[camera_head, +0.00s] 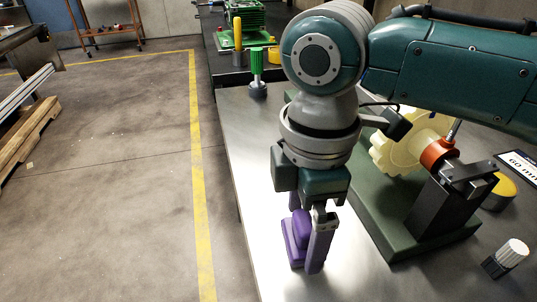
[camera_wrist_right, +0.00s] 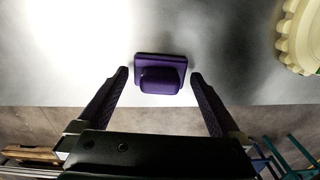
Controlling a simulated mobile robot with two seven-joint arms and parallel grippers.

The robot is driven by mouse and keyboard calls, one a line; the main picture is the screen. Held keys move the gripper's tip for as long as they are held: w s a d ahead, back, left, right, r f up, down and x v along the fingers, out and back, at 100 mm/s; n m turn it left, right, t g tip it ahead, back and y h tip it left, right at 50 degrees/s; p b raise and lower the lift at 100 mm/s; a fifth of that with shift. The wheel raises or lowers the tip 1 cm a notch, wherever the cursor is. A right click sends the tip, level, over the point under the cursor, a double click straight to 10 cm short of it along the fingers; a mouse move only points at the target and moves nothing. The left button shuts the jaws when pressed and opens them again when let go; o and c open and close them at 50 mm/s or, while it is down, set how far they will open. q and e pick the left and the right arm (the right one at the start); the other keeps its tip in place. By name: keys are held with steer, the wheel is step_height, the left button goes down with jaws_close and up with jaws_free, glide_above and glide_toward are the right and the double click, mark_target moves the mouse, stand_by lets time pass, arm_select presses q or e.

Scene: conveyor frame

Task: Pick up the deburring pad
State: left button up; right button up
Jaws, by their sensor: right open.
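The deburring pad is a purple block with a raised grip on a flat base. It lies on the grey table near its left edge in the head view (camera_head: 296,238), partly hidden behind a finger of my right gripper. In the right wrist view the pad (camera_wrist_right: 160,74) sits centred just beyond the fingertips. My right gripper (camera_head: 309,262) points down at the pad. In the right wrist view the gripper (camera_wrist_right: 159,75) is open, with one finger on each side of the pad and a gap on both sides. My left gripper is not in view.
A green fixture base (camera_head: 372,215) with a cream gear (camera_head: 405,150) and a dark bracket (camera_head: 440,212) stands right of my gripper. A white-capped black object (camera_head: 505,258) lies at the right. A green-handled tool (camera_head: 257,75) stands behind. The table's left edge is close to the pad.

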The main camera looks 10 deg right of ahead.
mark_target(305, 221)
steer(key=shift+c, duration=0.4)
steer(key=c, duration=1)
steer(key=shift+r, duration=0.1)
steer(key=shift+r, duration=0.65)
step_height(305, 221, up, 19)
steer(key=p, duration=0.4)
steer(key=shift+f+p, duration=0.2)
steer(key=shift+p, duration=0.15)
